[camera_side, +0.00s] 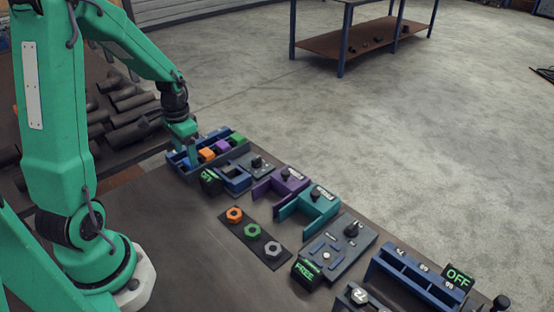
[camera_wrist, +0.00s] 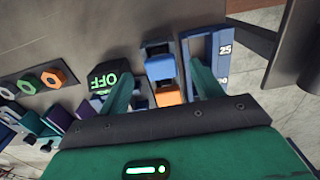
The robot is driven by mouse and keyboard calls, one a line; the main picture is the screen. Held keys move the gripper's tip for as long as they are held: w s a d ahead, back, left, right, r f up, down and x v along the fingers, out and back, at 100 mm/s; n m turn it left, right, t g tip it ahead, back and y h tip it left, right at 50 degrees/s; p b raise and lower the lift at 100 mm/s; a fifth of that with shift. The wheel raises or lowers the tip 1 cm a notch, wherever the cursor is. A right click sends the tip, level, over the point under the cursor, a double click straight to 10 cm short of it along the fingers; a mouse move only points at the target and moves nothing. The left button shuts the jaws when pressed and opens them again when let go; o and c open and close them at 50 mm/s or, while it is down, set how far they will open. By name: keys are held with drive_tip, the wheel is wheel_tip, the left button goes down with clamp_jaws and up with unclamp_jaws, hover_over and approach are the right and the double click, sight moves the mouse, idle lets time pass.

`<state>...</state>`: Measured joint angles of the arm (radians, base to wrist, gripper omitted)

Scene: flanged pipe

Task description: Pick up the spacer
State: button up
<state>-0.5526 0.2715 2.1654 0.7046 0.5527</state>
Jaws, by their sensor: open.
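Several coloured blocks sit in a row in a long blue tray (camera_side: 176,163) at the back of the bench in the side view: orange (camera_side: 206,154), purple (camera_side: 222,146) and green (camera_side: 237,138) ones, with a blue one nearer my gripper. I cannot tell from labels which piece is the spacer. My gripper (camera_side: 190,158) points down over the tray's near left end, its fingertips partly hidden. In the wrist view my open gripper (camera_wrist: 163,85) has its two green fingers apart, with a blue block (camera_wrist: 161,66) and an orange block (camera_wrist: 168,98) showing between them.
A black box with a green OFF sign (camera_wrist: 108,82) stands close beside one finger. A strip marked 25 (camera_wrist: 225,48) lies by the other. Orange (camera_side: 234,214), green (camera_side: 252,231) and grey (camera_side: 273,249) nuts lie on a dark plate. Purple (camera_side: 285,182) and teal (camera_side: 312,205) fixtures stand farther right.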

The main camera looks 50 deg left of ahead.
sight(187, 161)
drive_tip(key=shift+f, duration=1.55)
drive_tip(key=c, duration=1.2)
drive_tip(key=shift+r, duration=0.25)
drive_tip(key=shift+r, duration=0.45)
wheel_tip(187, 161, up, 3)
drive_tip(key=shift+r, duration=0.1)
drive_tip(key=d+r, duration=0.6)
drive_tip(key=d, duration=0.5)
drive_tip(key=shift+d+r, duration=0.25)
drive_tip(key=shift+d, duration=0.1)
